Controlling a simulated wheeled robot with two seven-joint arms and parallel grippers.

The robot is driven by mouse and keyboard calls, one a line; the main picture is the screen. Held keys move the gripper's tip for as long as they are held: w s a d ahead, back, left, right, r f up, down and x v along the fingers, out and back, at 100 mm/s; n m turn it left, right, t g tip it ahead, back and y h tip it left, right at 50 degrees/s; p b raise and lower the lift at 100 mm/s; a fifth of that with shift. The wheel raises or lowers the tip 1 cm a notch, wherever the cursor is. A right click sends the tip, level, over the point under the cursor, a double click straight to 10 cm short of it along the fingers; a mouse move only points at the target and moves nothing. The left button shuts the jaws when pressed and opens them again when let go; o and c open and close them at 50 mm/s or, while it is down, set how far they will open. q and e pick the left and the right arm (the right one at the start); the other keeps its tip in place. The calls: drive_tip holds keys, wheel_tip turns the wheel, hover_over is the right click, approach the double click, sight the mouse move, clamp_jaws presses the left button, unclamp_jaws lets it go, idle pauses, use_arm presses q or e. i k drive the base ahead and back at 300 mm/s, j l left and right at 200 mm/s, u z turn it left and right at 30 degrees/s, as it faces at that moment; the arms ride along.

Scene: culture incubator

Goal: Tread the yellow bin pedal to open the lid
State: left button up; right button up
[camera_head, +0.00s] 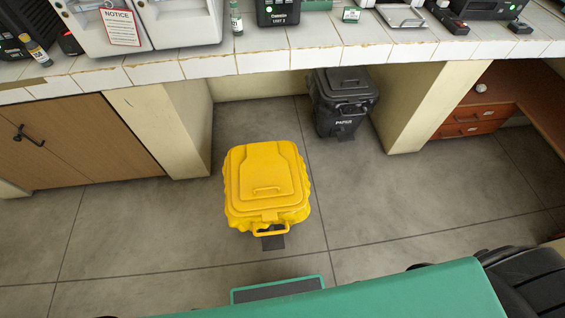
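A yellow bin (266,182) stands on the grey floor in the middle of the head view. Its lid (265,165) is shut and has a small raised handle on top. A yellow loop (271,231) sticks out at the bin's front. Below it a dark flat pedal (273,242) shows close to the floor. Neither of my grippers is in view.
A white-tiled bench (300,55) with lab equipment runs along the back. A dark bin marked paper (342,100) stands beneath it between pillars. A wooden cabinet (75,142) is left and red-brown drawers (472,121) right. Floor around the yellow bin is clear.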

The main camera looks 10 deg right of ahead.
sight(270, 242)
drive_tip(key=k, duration=0.7)
drive_tip(key=i+l+u, duration=0.15)
drive_tip(key=u, duration=0.2)
drive_tip(key=l+u, duration=0.35)
drive_tip(key=i+l+u, duration=0.1)
drive_tip(key=l+u, duration=0.25)
